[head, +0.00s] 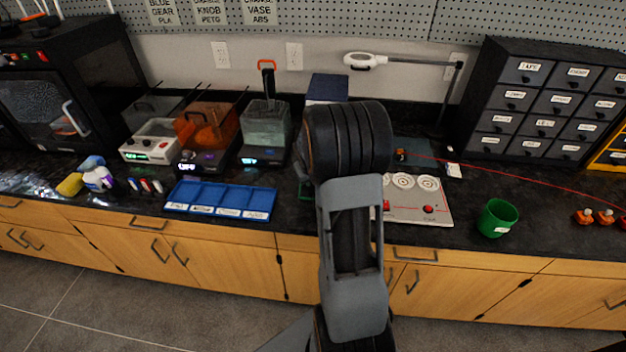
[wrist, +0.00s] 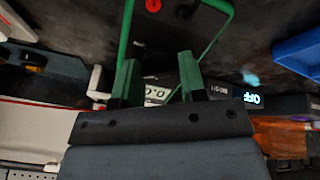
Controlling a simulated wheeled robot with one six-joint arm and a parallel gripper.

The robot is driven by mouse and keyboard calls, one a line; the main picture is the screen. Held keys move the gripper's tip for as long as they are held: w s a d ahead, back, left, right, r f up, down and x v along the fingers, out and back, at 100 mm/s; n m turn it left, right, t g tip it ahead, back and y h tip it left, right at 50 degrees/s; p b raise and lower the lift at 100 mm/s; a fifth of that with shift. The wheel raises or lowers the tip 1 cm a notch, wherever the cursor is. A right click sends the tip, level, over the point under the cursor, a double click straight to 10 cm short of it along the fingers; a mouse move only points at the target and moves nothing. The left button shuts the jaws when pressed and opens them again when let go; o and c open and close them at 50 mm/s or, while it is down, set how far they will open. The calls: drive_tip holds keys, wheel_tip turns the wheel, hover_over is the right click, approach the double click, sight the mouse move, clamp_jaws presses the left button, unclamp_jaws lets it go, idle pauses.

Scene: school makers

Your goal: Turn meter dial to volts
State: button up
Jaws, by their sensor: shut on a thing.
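The meter shows in the wrist view as a dark face with a green rim (wrist: 225,35), a red jack (wrist: 153,5) and a pale display (wrist: 157,93). In the head view my arm hides the gripper.
A blue compartment tray (head: 222,198) lies left of my arm. A pale panel (head: 431,203) with round dials is close on the right, then a green cup (head: 497,217). Several devices and a dark drawer cabinet (head: 548,100) stand behind. A red line crosses the right side.

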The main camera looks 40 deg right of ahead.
idle(0.4)
drive_tip(key=o, duration=0.9)
drive_tip(key=v, duration=1.3)
drive_tip(key=shift+s+a+r+p, duration=0.15)
drive_tip(key=shift+r+p, duration=0.15)
drive_tip(key=shift+r, duration=0.05)
